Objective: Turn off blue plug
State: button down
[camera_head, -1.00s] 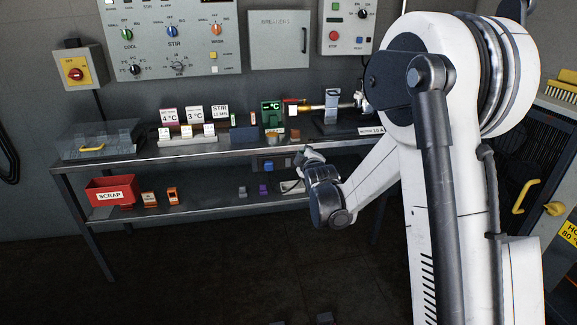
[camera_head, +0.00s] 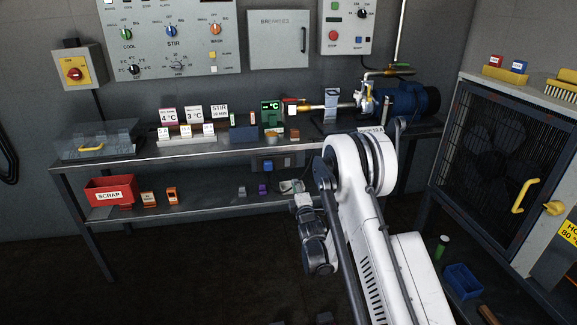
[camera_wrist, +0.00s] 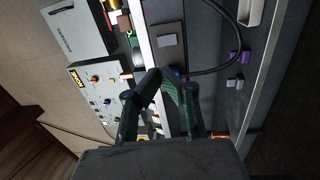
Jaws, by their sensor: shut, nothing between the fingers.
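A dark socket box (camera_head: 277,165) is mounted just under the upper shelf of the bench in the head view, with a small blue part (camera_head: 266,165) on it. This blue part looks like the blue plug, but it is too small to make out a switch. In the wrist view a grey plate (camera_wrist: 170,38) on a dark box lies ahead of my gripper (camera_wrist: 167,76), and a bit of blue (camera_wrist: 177,73) shows close by the fingertips, partly hidden. My gripper is shut and empty; its fingers converge near the box. I cannot tell whether they touch it.
The upper shelf (camera_head: 225,146) carries signs, small blocks and a pump (camera_head: 410,101). On the lower shelf are a red scrap bin (camera_head: 110,190), orange items, a purple block (camera_head: 262,189) and a grey block (camera_head: 242,191). A caged cabinet (camera_head: 495,150) stands right. The floor at left is open.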

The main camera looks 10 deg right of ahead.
aim_at(288, 160)
jog(key=shift+f, duration=0.4)
jog(key=w+b, duration=0.1)
jog(key=w, duration=0.3)
jog(key=w+r+b, duration=0.1)
jog(key=w, duration=0.4)
jog(key=w+b, duration=0.2)
jog(key=w, duration=0.2)
jog(key=shift+w+a+r, duration=0.15)
jog(key=shift+w+r, duration=0.05)
jog(key=shift+r, duration=0.1)
jog(key=shift+w+r, duration=0.1)
jog(key=shift+w, duration=0.1)
jog(key=shift+w+a+r, duration=0.15)
jog(key=shift+w, duration=0.05)
jog(key=shift+d, duration=0.4)
jog(key=shift+s, duration=0.5)
jog(key=s+r+p, duration=0.1)
jog(key=s+p, duration=0.2)
jog(key=s, duration=1)
jog(key=shift+r, duration=0.25)
